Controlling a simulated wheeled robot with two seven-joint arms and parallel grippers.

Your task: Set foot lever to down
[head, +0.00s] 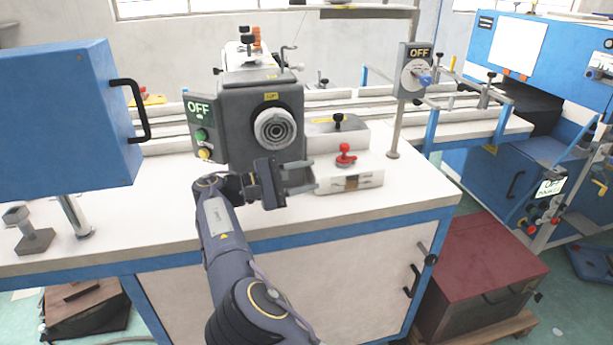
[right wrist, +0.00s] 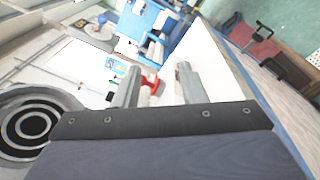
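A red lever (head: 345,155) sits on top of the white box-shaped machine part at the front of the sewing machine (head: 240,128). It is the part that looks most like the foot lever; no label confirms this. My right gripper (head: 303,176) is in front of the machine's round dial, just left of the white box and apart from the red lever. In the right wrist view, its two fingers are spread with nothing held, and the red lever (right wrist: 151,83) shows beyond the gap between them. My left gripper is not in view.
A blue cabinet (head: 65,115) with a black handle stands at left. The white tabletop (head: 400,185) is clear right of the white box. A post carries an OFF switch panel (head: 416,70). A red box (head: 485,255) stands on the floor at right.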

